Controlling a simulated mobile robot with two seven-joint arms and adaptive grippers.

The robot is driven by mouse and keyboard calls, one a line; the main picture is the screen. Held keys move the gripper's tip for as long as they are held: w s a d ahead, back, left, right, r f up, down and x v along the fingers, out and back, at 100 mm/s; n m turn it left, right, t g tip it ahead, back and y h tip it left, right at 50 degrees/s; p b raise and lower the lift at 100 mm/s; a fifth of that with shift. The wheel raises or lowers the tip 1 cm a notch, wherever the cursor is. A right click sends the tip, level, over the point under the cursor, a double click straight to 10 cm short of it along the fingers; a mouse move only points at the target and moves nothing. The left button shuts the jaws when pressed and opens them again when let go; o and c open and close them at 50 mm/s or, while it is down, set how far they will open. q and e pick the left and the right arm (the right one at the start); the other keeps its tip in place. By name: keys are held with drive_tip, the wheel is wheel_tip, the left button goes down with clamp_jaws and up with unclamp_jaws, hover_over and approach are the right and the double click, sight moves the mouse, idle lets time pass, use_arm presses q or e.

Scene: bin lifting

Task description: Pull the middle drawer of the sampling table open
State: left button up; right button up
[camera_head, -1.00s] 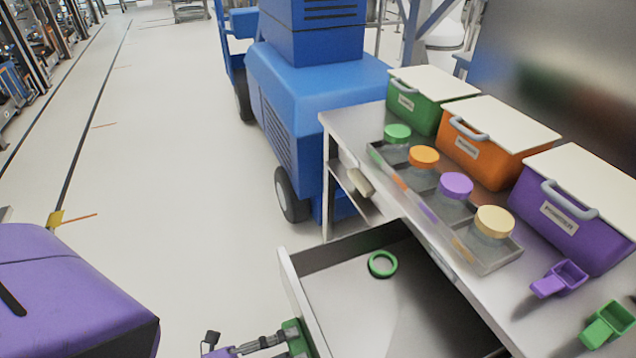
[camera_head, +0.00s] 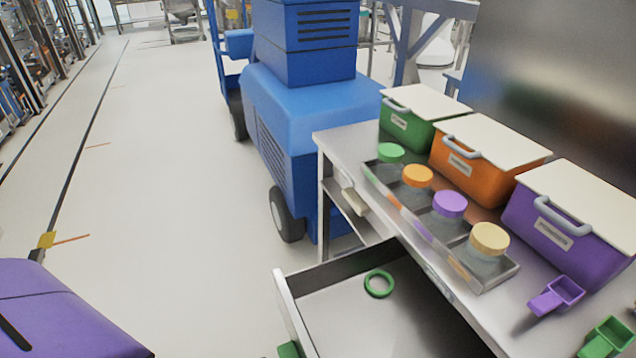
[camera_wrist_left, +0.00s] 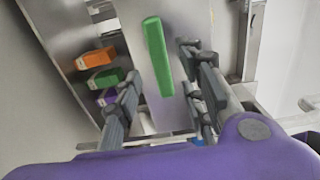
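The sampling table (camera_head: 345,140) stands at the right in the head view. One of its drawers (camera_head: 345,325) is pulled well out, and a green ring (camera_head: 379,284) lies on its floor. I cannot tell the drawer's level from this view. Its green handle (camera_head: 288,350) shows at the bottom edge. In the left wrist view the handle (camera_wrist_left: 158,58) is a green bar on the pale drawer front. My left gripper (camera_wrist_left: 160,66) has its fingers spread on either side of the bar, with visible gaps. My right gripper is out of view.
The tabletop carries a tray (camera_head: 492,282) of lidded jars, green (camera_head: 408,130), orange (camera_head: 478,160) and purple (camera_head: 560,225) bins, and two scoops. A blue machine (camera_head: 310,110) stands behind the table's far end.

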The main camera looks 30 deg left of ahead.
use_arm(q)
drive_tip(key=v, duration=0.7)
drive_tip(key=shift+w, duration=0.15)
